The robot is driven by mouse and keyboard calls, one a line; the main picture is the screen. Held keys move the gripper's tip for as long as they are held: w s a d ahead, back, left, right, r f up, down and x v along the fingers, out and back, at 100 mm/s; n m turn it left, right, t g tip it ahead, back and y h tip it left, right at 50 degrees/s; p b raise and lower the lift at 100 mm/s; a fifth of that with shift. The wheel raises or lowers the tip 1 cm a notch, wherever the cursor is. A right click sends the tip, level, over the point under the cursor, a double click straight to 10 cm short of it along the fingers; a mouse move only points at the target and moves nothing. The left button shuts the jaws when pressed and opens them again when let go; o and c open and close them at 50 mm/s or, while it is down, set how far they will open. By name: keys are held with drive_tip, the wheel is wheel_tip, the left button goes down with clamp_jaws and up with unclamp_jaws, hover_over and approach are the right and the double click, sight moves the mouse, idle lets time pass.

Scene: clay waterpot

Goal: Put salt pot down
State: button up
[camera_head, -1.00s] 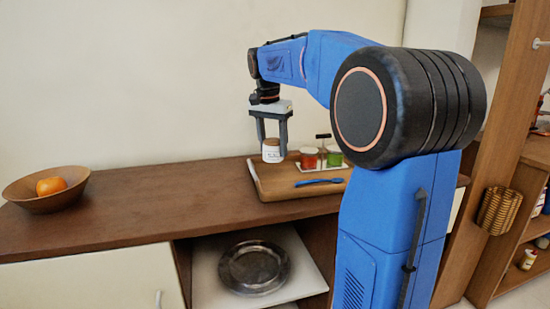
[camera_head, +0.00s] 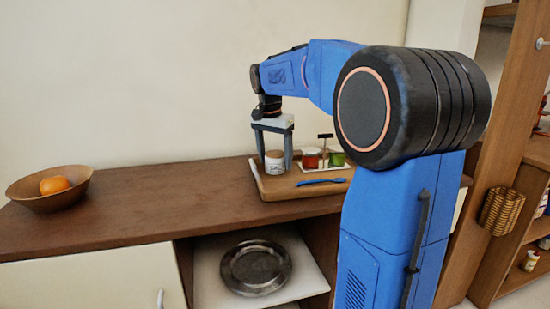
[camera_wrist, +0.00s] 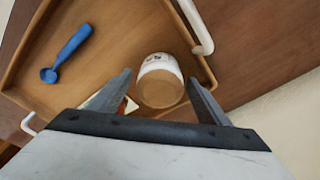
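The salt pot is a small white jar with a brown lid and dark lettering (camera_head: 275,164). It stands upright on the wooden tray (camera_head: 268,187), near the tray's back left corner. In the wrist view the pot (camera_wrist: 160,82) shows from above, between the two fingers. My gripper (camera_head: 274,160) is around the pot with a finger on each side. Narrow gaps show between the pot and the fingers, so the gripper (camera_wrist: 160,78) looks open.
A red jar (camera_head: 310,158) and a green jar (camera_head: 336,159) in a small white holder stand right of the pot. A blue spoon (camera_head: 320,182) lies in front. A wooden bowl with an orange (camera_head: 53,186) is far left; the counter between is clear.

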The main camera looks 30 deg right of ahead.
sight(272, 153)
wheel_tip(272, 153, up, 12)
drive_tip(key=a, duration=0.1)
drive_tip(key=shift+s+a, duration=0.3)
drive_tip(key=shift+s, duration=0.05)
drive_tip(key=shift+r, duration=0.1)
idle(0.5)
